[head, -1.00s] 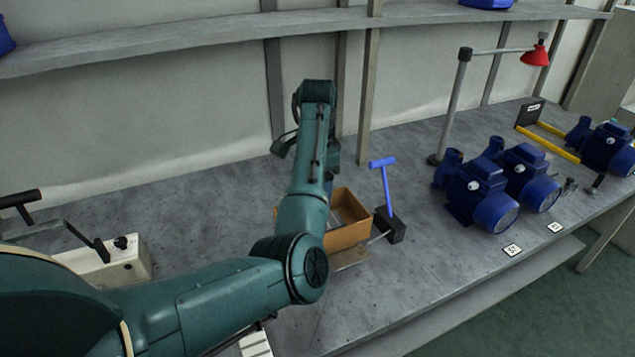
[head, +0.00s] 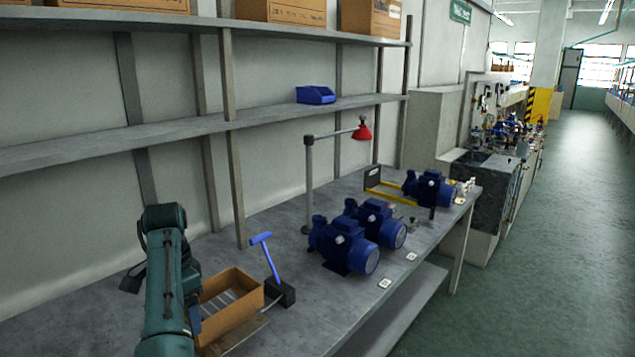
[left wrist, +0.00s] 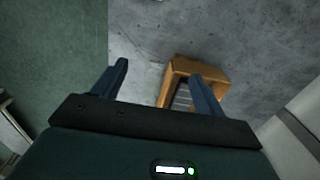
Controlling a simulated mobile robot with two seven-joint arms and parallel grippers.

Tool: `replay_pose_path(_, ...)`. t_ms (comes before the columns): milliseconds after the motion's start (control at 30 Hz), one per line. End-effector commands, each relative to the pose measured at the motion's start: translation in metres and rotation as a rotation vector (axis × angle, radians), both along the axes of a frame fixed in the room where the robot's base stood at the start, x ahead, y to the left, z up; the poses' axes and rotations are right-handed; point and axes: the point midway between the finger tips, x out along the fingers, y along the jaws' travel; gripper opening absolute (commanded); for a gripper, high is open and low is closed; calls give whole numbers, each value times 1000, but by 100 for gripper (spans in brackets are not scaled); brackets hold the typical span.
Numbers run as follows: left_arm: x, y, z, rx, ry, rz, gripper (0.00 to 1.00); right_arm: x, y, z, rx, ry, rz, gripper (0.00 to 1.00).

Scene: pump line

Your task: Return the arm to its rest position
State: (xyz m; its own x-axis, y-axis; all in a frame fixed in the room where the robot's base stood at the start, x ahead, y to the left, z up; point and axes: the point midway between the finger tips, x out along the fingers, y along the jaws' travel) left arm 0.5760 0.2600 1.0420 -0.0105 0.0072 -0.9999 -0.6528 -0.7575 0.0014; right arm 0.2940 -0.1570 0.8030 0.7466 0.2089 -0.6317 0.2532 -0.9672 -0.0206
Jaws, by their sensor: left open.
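My left arm (head: 165,300) rises from the bottom left of the head view, bent over at the top. The right finger overlaps the box (left wrist: 185,66) in the left wrist view; contact cannot be told. In the head view the arm hides the gripper's fingers for the most part. My right gripper is in neither view.
A blue T-handled tool (head: 268,256) stands in a dark block beside the box. Several blue pumps (head: 345,246) stand farther right, near a red-headed lamp (head: 362,132). Shelves (head: 190,128) run above the bench along the wall. The aisle (head: 560,250) at the right is clear.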

Motion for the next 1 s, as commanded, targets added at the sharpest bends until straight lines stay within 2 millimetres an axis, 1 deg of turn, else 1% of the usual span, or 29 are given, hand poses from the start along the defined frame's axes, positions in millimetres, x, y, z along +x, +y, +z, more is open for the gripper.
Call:
replay_pose_path(33, 0, 0, 0, 0, 0, 0, 72, 2, 0, 1, 0, -5, 0, 25)
replay_pose_path(100, -11, 12, -21, 23, -8, 59, 72, 2, 0, 1, 0, -3, 1, 25)
replay_pose_path(267, -34, 31, -55, 71, -45, 174, 72, 2, 0, 1, 0, -4, 1, 25)
replay_pose_path(367, -54, 42, -77, 106, -74, 243, 72, 5, 0, 3, 1, -11, 0, 25)
replay_pose_path(467, -79, 51, -100, 143, -115, 314, 72, 6, 0, 3, 0, -13, 0, 25)
replay_pose_path(567, -112, 56, -121, 175, -167, 377, 72, 4, 0, 3, 0, -10, 0, 25)
replay_pose_path(600, -127, 55, -129, 183, -190, 399, 72, 4, 0, 2, 0, -8, 0, 25)
replay_pose_path(667, -149, 51, -139, 186, -224, 422, 72, 3, 0, 2, 0, -7, 0, 25)
replay_pose_path(800, -203, 32, -152, 154, -289, 459, 72, 3, 0, 2, 0, -7, 0, 25)
replay_pose_path(900, -235, 15, -153, 110, -315, 477, 72, 3, 0, 2, 0, -6, 0, 25)
replay_pose_path(1000, -260, -1, -152, 63, -325, 489, 72, 2, 0, 2, 0, -5, 0, 25)
